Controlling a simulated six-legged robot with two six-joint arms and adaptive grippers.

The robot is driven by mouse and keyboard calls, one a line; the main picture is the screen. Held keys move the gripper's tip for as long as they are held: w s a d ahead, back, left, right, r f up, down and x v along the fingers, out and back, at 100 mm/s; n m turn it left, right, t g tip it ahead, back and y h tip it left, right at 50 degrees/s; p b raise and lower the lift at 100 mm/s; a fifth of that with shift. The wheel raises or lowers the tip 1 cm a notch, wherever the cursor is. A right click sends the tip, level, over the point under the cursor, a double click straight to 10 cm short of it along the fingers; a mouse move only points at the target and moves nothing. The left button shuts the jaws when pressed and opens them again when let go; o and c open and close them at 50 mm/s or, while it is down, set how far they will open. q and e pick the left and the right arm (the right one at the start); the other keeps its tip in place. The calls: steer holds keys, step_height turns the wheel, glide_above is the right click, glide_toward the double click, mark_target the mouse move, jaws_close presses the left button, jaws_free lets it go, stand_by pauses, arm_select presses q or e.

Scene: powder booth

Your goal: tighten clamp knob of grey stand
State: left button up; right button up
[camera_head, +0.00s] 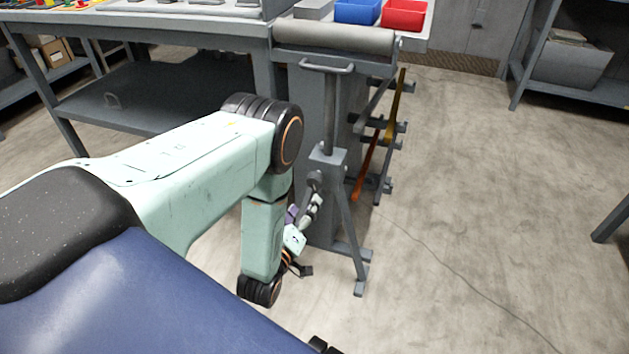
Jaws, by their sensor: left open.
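My left gripper (307,209) is open just below the knob, close to the stand's leg. My left forearm hides part of that gripper, and I cannot tell whether a finger touches the knob. My right gripper is not in view.
The workbench (150,28) stands behind, with a blue bin (356,11) and a red bin (403,15) at its right end. A side rack holds long bars, one orange (366,168). Open floor lies to the right, with a thin crack or cable across it.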

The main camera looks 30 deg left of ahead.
mark_target(314, 182)
arm_select(q)
steer(key=w+m, duration=0.2)
steer(key=w+a+m+b, duration=0.1)
steer(key=w+m, duration=0.2)
steer(key=w+a+m+b, duration=0.1)
steer(key=w+m, duration=0.2)
steer(key=shift+a+r+y, duration=0.15)
steer(key=shift+r+y, duration=0.1)
steer(key=shift+y, duration=0.15)
steer(key=shift+w+a+r+b, duration=0.15)
steer(key=shift+w+b, duration=0.25)
steer(key=shift+w, duration=0.25)
steer(key=shift+c, duration=0.4)
steer(key=c, duration=1.1)
